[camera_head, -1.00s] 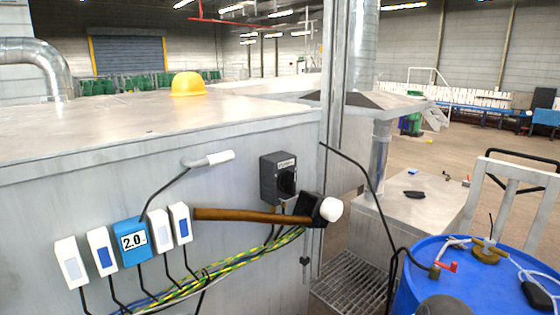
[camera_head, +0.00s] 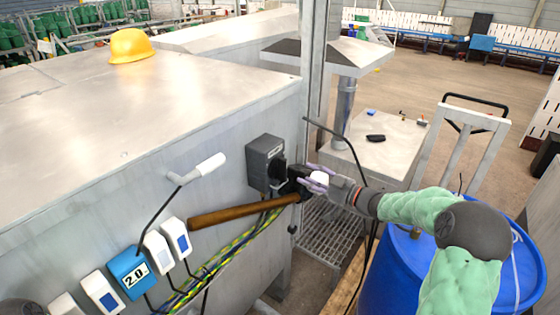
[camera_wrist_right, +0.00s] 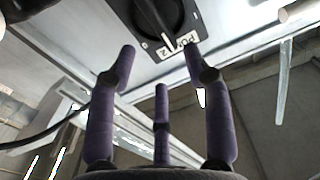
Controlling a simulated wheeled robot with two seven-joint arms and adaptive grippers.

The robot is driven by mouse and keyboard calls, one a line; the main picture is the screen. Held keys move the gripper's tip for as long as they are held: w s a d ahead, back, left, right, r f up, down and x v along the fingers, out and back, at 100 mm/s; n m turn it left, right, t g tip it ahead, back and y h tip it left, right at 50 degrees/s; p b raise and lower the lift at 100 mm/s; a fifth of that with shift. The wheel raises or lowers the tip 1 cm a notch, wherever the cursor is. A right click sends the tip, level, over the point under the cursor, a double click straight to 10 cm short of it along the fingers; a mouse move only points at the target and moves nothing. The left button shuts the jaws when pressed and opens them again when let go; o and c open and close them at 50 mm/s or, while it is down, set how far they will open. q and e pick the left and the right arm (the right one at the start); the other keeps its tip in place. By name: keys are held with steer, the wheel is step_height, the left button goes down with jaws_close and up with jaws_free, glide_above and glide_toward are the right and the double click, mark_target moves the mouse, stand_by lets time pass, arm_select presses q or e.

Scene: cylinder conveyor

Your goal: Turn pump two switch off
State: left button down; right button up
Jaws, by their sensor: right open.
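The pump switch is a dark grey box (camera_head: 264,150) with a black rotary knob (camera_head: 279,173), mounted on the metal cabinet's side. In the right wrist view the black knob (camera_wrist_right: 158,14) is close up, with a white pointer line at its lower end beside a partly readable label (camera_wrist_right: 176,44) ending in 2. My right gripper (camera_head: 316,180) is just right of the switch, beside the mallet's head. In the wrist view its purple fingers (camera_wrist_right: 160,62) are spread and empty, below the knob and apart from it. My left gripper is not in view.
A mallet with a wooden handle (camera_head: 240,211) hangs across the cabinet side under the switch. Cables (camera_head: 225,255), a white-tipped lever (camera_head: 210,165) and several small boxes are left of it. A blue barrel (camera_head: 385,270) stands under my right arm. A yellow helmet (camera_head: 130,46) lies on top.

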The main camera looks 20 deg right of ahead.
mark_target(285, 166)
steer(key=x, duration=0.9)
steer(key=shift+w+a+f, duration=0.1)
steer(key=shift+w+a, duration=0.1)
steer(key=shift+w, duration=0.15)
jaws_close()
